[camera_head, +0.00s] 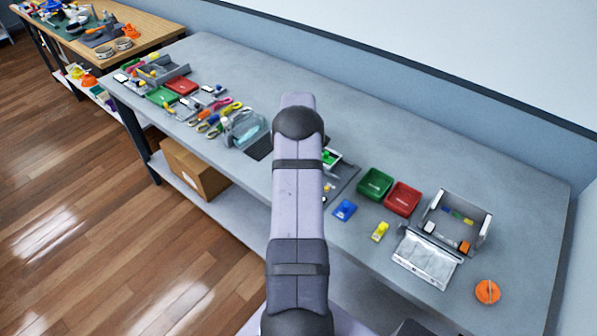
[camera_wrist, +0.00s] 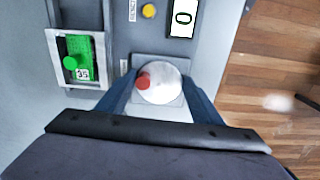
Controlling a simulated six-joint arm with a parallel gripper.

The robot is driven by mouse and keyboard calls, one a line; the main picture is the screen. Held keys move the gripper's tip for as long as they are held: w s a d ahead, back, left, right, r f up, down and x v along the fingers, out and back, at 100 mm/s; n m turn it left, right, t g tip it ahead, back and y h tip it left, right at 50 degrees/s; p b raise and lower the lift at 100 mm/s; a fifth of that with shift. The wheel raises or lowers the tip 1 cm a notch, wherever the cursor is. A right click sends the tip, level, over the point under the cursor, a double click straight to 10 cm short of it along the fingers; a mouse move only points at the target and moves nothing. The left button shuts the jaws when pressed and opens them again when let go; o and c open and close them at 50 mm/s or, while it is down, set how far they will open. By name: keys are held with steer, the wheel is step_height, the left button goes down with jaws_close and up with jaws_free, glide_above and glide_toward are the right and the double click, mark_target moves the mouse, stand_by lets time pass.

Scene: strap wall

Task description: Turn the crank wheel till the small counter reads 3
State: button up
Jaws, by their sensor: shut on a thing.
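The crank wheel (camera_wrist: 163,88) is a pale round disc with a red knob (camera_wrist: 143,80) on the left part of its face, in the wrist view. My gripper (camera_wrist: 158,84) has its two blue-grey fingers on either side of the wheel and is shut on it; the exact contact is hard to see. The small counter (camera_wrist: 182,18) above the wheel shows a black 0 on white. In the head view my arm hides the wheel, the counter and my gripper.
A green block with a knob (camera_wrist: 79,62), marked 35, sits in a pale frame left of the wheel. A yellow button (camera_wrist: 148,11) is near the counter. Green (camera_head: 375,184) and red trays (camera_head: 402,198) and an open grey box (camera_head: 455,222) stand right of my arm.

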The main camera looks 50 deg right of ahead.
steer(key=m, duration=0.2)
steer(key=m+b, duration=0.1)
steer(key=shift+a+f+m, duration=0.1)
steer(key=shift+a+m, duration=0.1)
steer(key=shift+m, duration=0.2)
steer(key=m+b, duration=0.1)
steer(key=m, duration=0.2)
steer(key=shift+w+a+m, duration=0.1)
steer(key=shift+a+m, duration=0.05)
steer(key=shift+m, duration=0.15)
steer(key=m+b, duration=0.1)
steer(key=m, duration=0.2)
steer(key=shift+w+a+m, duration=0.1)
steer(key=shift+w+m, duration=0.05)
steer(key=shift+m, duration=0.15)
steer(key=shift+w+m, duration=0.15)
steer(key=shift+m, duration=1.65)
steer(key=shift+c, duration=0.2)
steer(key=o, duration=1.1)
steer(key=shift+c, duration=0.2)
